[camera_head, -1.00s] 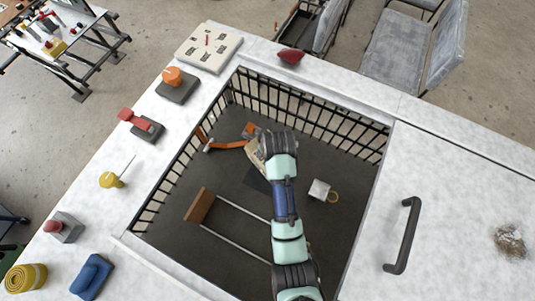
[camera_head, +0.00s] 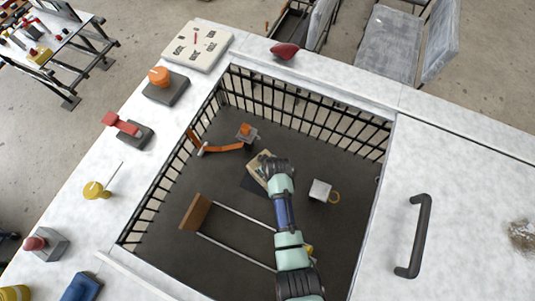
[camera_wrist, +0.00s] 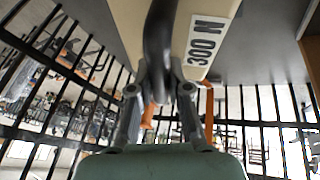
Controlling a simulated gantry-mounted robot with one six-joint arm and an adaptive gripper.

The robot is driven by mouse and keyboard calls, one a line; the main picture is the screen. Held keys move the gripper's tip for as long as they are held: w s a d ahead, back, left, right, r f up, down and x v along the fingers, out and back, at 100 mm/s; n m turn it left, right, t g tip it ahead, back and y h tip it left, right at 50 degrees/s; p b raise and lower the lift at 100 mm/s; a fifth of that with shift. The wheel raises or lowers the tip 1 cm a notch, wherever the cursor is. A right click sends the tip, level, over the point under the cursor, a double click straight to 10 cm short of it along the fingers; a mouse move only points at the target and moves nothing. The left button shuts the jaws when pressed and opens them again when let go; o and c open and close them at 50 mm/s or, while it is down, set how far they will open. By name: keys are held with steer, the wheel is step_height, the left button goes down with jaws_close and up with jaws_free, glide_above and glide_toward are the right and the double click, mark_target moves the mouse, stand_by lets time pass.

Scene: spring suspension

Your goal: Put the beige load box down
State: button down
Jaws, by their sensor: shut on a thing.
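The beige load box (camera_head: 256,164) is in the sunken, black-barred bay, partly hidden by my gripper (camera_head: 275,167). In the wrist view the beige box (camera_wrist: 120,18) is at the top, with a white "300 N" label (camera_wrist: 207,44). My gripper (camera_wrist: 160,92) is shut on the box's dark curved handle (camera_wrist: 160,40). A dark square plate (camera_head: 251,184) lies on the bay floor below and left of the box in the head view. I cannot tell whether the box touches anything below it.
An orange arm (camera_head: 226,149) with a grey-and-orange block (camera_head: 247,133) is left of the box. A white block (camera_head: 320,190) with a yellow ring is to the right. A wooden board (camera_head: 196,212) with pale rails is at lower left. Black bars (camera_head: 305,108) fence the bay.

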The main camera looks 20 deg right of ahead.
steer(key=shift+w+f+b, duration=0.15)
steer(key=shift+f+b, duration=0.5)
steer(key=shift+f, duration=1.95)
steer(key=shift+f, duration=0.15)
steer(key=c, duration=1.1)
jaws_free()
steer(key=shift+r+p, duration=0.4)
steer(key=shift+r, duration=0.05)
steer(key=p+v, duration=0.3)
steer(key=p, duration=0.1)
steer(key=shift+s+r, duration=0.25)
steer(key=shift+f, duration=0.2)
